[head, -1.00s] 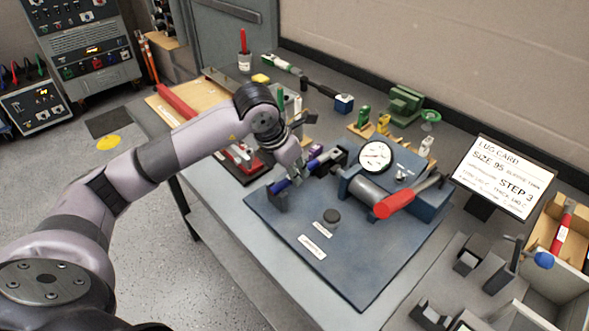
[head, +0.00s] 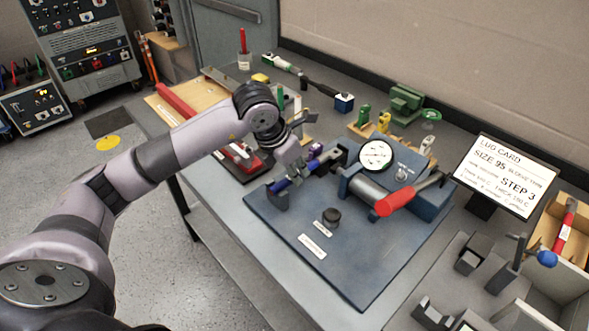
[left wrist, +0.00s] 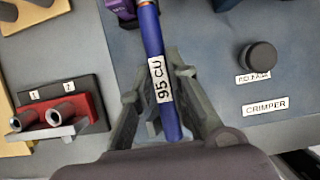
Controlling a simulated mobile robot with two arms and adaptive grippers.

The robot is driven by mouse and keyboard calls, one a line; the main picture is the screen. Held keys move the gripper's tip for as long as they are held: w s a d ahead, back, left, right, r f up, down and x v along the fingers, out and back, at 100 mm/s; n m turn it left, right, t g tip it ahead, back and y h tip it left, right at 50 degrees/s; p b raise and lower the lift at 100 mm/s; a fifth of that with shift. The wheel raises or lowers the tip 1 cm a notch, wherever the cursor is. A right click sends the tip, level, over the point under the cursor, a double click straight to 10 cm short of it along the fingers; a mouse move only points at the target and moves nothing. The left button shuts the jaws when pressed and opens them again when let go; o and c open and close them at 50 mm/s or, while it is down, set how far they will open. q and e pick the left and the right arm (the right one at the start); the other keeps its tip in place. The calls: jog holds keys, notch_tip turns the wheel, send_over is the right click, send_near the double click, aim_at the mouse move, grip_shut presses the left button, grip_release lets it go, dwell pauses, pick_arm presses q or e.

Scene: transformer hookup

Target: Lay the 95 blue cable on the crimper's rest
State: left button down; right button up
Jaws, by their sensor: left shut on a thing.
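The blue crimper (head: 418,198) has a round gauge (head: 376,155) and a red handle (head: 394,204). My left gripper (head: 296,176) is shut on the cable. In the left wrist view the cable (left wrist: 152,40), labelled "95 CU", runs between the two fingers (left wrist: 158,92). My right gripper is not in view.
A blue mat (head: 340,270) carries the crimper and a black knob (head: 331,217). A lug card (head: 505,175) reading size 95, step 3 stands at right. A red-and-black tool with metal sleeves (left wrist: 62,118) sits left of the gripper. The mat's front is clear.

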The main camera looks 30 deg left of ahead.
pick_arm(q)
jog(key=shift+f, duration=0.1)
jog(key=c, duration=1.4)
grip_release()
jog(key=shift+c, duration=0.2)
jog(key=shift+r+p, duration=1.9)
jog(key=shift+r, duration=1.65)
jog(key=shift+f, duration=0.1)
